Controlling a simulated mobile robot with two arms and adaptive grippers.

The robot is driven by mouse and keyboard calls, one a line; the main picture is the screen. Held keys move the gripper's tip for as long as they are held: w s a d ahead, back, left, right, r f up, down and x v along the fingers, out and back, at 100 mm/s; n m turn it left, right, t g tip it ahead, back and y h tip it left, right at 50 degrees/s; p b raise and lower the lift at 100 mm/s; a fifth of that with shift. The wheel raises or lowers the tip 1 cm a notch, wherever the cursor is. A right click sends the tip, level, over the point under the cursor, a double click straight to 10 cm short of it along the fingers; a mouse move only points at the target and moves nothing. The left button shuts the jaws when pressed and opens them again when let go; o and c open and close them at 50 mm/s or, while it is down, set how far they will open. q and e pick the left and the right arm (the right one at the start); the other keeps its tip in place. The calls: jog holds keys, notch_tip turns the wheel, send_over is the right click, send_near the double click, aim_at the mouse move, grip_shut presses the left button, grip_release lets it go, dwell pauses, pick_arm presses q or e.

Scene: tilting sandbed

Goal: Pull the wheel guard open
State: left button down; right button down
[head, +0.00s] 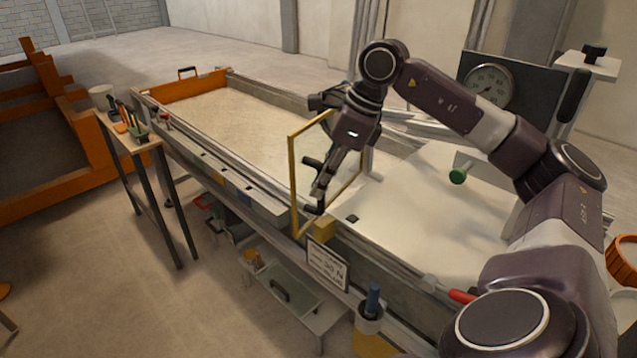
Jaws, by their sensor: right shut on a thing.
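The wheel guard is a clear panel in a yellow frame (292,185), standing upright across the sandbed around its middle. My right arm reaches in from the right, and my right gripper (317,197) points down in front of the panel. It is shut on the guard's dark handle (314,209) near the frame's lower near corner. The fingers and wrist cover part of the handle and panel. A dark assembly (322,101) shows behind my wrist, partly hidden; I cannot tell whether it is the wheel. My left gripper is not in view.
The long sandbed (225,118) runs from back left to front right. A green knob (457,176) and a dial gauge (488,86) are on the right. A small side table (142,145) with tools stands left. A sign (326,263) hangs on the front rail.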

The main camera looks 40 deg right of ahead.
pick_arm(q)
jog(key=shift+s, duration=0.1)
pick_arm(e)
jog(key=c, duration=1.9)
grip_release()
jog(key=shift+c, duration=0.2)
jog(key=shift+r, duration=0.1)
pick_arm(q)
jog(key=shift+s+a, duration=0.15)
pick_arm(e)
jog(key=v, duration=1.2)
